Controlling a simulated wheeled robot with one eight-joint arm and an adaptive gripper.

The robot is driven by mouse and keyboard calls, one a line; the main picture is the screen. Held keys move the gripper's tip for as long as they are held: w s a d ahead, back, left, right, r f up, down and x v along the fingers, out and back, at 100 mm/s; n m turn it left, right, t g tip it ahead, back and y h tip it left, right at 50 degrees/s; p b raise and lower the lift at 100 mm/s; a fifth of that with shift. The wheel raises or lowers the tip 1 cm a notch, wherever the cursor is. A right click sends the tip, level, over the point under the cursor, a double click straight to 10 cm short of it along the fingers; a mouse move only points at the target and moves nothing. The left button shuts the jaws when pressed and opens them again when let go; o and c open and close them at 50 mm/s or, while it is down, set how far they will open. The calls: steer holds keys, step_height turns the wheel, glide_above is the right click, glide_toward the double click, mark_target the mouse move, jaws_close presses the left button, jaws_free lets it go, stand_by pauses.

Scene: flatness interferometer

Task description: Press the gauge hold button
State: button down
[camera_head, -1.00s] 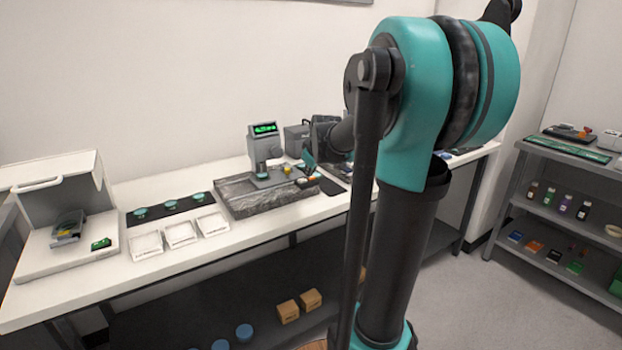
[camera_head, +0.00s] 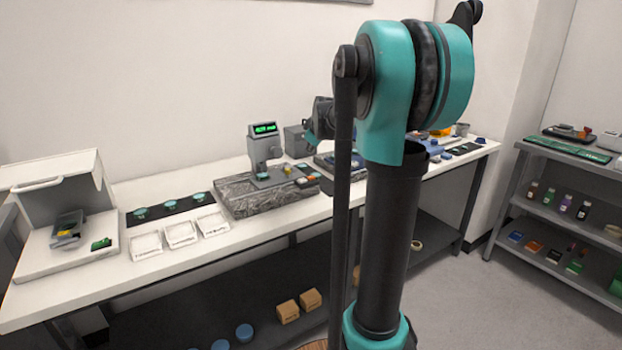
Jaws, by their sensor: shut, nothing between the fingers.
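The gauge (camera_head: 265,152) is a grey stand with a lit green display (camera_head: 265,129) on a dark marbled stone block (camera_head: 240,199) at the middle of the bench. A small yellow button-like spot (camera_head: 287,169) shows on its base, and small orange and green pieces (camera_head: 305,181) lie just right of it. I cannot tell for sure which is the hold button. My gripper (camera_head: 309,136) is small and partly hidden behind my arm. It is shut and empty, raised above the bench to the right of the gauge, apart from it.
Three white trays (camera_head: 181,235) and a dark mat (camera_head: 158,212) with teal discs lie left of the block. A white open cabinet (camera_head: 62,185) stands at the far left. A grey shelf (camera_head: 570,190) is at the right.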

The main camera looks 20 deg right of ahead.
mark_target(311, 178)
steer(key=shift+f, duration=3.95)
steer(key=shift+f, duration=0.1)
steer(key=shift+f, duration=0.3)
steer(key=shift+f, duration=0.45)
steer(key=shift+r, duration=0.85)
steer(key=shift+r, duration=2.55)
